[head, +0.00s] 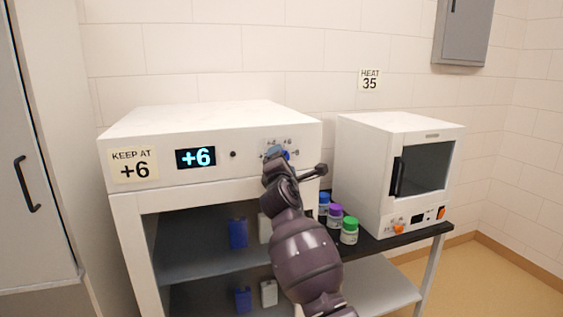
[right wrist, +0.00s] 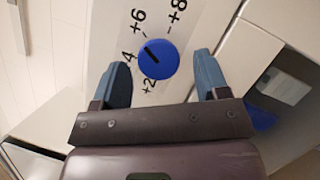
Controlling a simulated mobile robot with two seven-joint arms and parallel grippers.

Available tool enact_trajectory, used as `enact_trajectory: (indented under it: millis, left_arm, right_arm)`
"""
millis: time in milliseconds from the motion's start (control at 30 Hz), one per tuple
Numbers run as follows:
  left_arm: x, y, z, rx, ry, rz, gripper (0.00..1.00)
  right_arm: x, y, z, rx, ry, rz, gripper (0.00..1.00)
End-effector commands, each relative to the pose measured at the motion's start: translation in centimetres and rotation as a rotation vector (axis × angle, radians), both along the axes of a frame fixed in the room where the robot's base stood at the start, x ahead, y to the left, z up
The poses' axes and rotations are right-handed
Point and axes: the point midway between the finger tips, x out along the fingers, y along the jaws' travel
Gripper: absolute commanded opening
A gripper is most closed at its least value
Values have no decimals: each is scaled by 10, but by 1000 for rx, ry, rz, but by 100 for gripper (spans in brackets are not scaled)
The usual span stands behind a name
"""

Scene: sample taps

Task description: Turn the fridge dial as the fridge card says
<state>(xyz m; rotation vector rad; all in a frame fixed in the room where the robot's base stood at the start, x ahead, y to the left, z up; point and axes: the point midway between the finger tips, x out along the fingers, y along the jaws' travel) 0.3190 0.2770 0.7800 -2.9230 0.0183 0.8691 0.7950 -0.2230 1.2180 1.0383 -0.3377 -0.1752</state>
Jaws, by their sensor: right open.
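The fridge (head: 215,128) is a white cabinet with an open shelved front. Its card (head: 134,165) reads "KEEP AT +6", and its display (head: 195,157) shows +6. The blue fridge dial (right wrist: 158,61) has a black pointer line toward the upper left, on the side of the +4 and +6 marks. In the head view the dial (head: 285,155) is mostly hidden by my right gripper (head: 276,153). In the right wrist view my right gripper (right wrist: 160,60) is open, one finger on each side of the dial, with gaps showing. My left gripper is out of view.
A white heater box (head: 385,132) stands to the right on a dark bench, under a "HEAT 35" card (head: 369,80). Several capped jars (head: 349,231) stand between it and the fridge. Blue and white containers (head: 238,233) sit on the fridge shelves below my arm.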

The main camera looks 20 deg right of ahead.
Motion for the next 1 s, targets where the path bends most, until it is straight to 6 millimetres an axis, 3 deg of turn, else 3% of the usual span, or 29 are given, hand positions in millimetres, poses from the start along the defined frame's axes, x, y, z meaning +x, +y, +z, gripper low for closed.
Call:
enact_trajectory:
  millis: [600,1000]
  left_arm:
    - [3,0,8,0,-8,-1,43]
    - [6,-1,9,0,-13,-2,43]
  right_arm:
    - [-86,27,-18,1,2,0,68]
    - [-95,31,-20,0,1,0,68]
